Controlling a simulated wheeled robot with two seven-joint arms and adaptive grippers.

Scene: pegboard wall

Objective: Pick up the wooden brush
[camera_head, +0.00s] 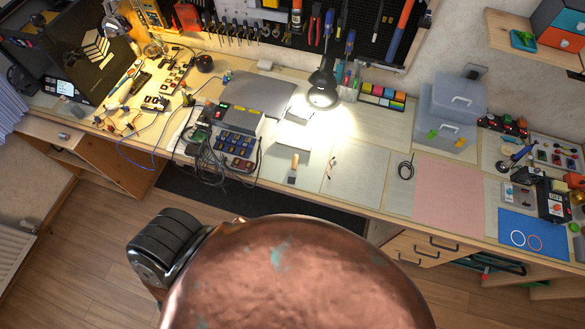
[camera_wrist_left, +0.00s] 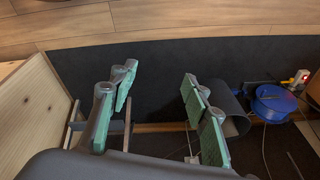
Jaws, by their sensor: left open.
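The wooden brush (camera_head: 294,168) lies on the workbench near its front edge in the head view, left of centre. It has a light wooden handle pointing away and a dark flat end toward the front edge. My left gripper (camera_wrist_left: 158,90) shows only in the left wrist view. Its fingers with green pads are spread apart, with nothing between them. The brush does not show in that view. Neither gripper shows in the head view.
The workbench (camera_head: 340,185) has a grey box with cables (camera_head: 225,138) left of the brush and a lit lamp (camera_head: 323,90) behind it. A pink mat (camera_head: 449,195) lies to the right. The wrist view shows a dark floor mat (camera_wrist_left: 150,60), a wooden panel (camera_wrist_left: 30,110) and a blue spool (camera_wrist_left: 272,104).

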